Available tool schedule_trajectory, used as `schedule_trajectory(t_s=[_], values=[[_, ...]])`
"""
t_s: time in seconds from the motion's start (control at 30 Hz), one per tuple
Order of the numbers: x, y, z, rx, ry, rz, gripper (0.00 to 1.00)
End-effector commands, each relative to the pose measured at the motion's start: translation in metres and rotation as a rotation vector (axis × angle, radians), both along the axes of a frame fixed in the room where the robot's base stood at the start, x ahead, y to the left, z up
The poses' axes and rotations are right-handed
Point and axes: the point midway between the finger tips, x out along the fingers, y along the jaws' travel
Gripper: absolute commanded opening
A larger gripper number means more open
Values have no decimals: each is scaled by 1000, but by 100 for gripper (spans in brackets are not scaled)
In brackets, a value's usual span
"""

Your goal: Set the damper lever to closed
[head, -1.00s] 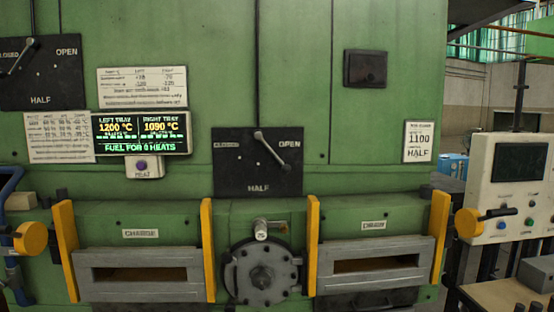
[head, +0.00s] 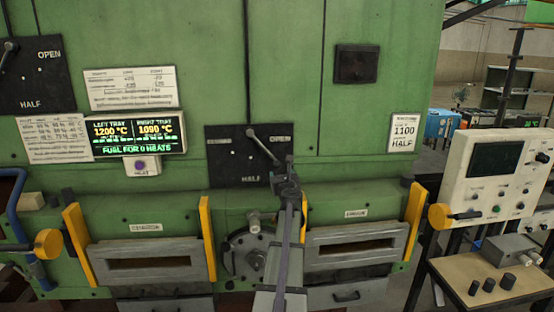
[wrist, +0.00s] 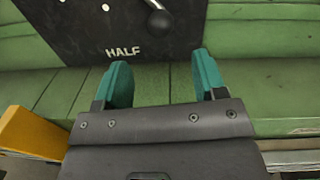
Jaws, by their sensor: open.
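The damper lever (head: 263,146) is a grey bar on the black centre panel (head: 222,170) marked OPEN on the right and HALF at the bottom. It slants from its upper pivot down to the right, on the OPEN side. Its dark ball knob (wrist: 160,22) shows at the top of the wrist view, right of the HALF label. My gripper (head: 288,164) is in front of the panel's lower right, close to the knob. In the wrist view its teal fingers (wrist: 162,72) are apart and empty, with the knob ahead of the gap, not between them.
A second lever panel (head: 38,85) is at the upper left. Below are the charge door (head: 148,248) and another furnace door (head: 355,240), with yellow guards (head: 207,238) beside them. A round flanged cover is partly hidden behind my arm. A control console (head: 495,165) stands at the right.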

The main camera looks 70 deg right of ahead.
Motion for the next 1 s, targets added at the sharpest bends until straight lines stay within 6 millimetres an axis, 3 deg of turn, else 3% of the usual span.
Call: schedule_trajectory(t_s=[0.27, 0.7, 1.0], values=[[2, -5, -1, 38, -54, -13, 65], [52, -80, -1, 36, -51, -10, 65], [59, -89, -1, 35, -50, -11, 65]])
